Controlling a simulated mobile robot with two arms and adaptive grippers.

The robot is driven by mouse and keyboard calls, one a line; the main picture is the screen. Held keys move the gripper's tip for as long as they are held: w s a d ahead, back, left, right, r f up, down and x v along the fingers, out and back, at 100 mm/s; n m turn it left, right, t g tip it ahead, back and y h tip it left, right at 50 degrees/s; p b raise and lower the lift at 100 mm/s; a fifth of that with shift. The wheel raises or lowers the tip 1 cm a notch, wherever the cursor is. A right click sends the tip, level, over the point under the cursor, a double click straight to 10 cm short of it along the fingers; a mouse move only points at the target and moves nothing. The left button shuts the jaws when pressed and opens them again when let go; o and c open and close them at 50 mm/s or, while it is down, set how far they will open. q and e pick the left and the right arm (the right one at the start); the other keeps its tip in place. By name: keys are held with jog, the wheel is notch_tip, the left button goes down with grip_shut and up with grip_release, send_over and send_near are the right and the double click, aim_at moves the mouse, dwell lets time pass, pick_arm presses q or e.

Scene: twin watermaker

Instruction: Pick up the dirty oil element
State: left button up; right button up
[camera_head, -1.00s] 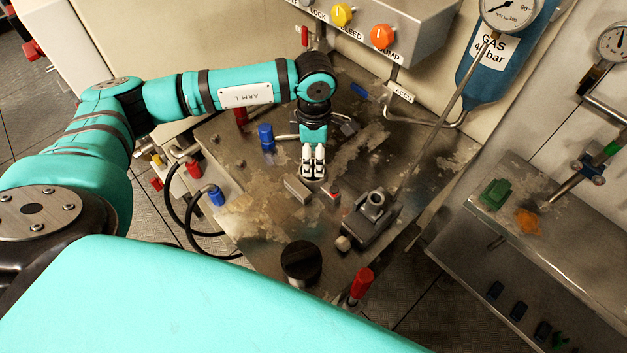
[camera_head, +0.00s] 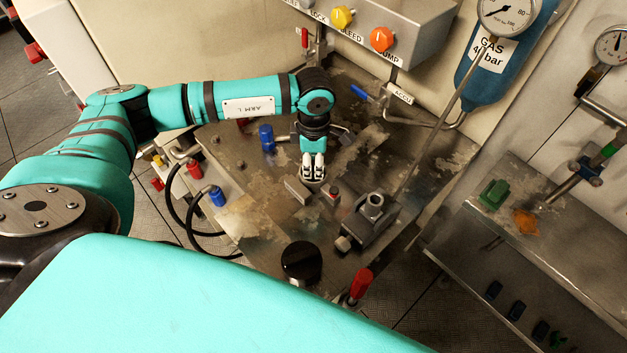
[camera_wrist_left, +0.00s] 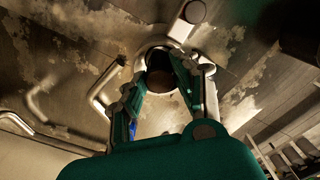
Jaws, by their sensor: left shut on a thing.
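My left gripper (camera_head: 313,170) points down over the worn metal bench top, near its middle. In the left wrist view, the left gripper (camera_wrist_left: 158,92) has its green fingers closed around a dark, brownish round piece (camera_wrist_left: 160,77), which looks like the dirty oil element. A pale round rim surrounds this piece, and I cannot tell whether it is clear of it. In the head view the fingers hide most of the piece. My right gripper is not in view.
A grey block fitting (camera_head: 368,222) stands right of the gripper, with a small bar (camera_head: 298,191) close at its left. A black knob (camera_head: 301,261) and a red handle (camera_head: 361,283) are nearer. A blue-capped fitting (camera_head: 267,138) stands behind left. A control box (camera_head: 420,25) overhangs the back.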

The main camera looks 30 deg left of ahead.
pick_arm(q)
jog(key=shift+r, duration=0.1)
notch_tip(320, 180, up, 18)
jog(key=b, duration=0.3)
jog(key=shift+b, duration=0.3)
jog(key=o, duration=0.5)
jog(key=c, duration=0.5)
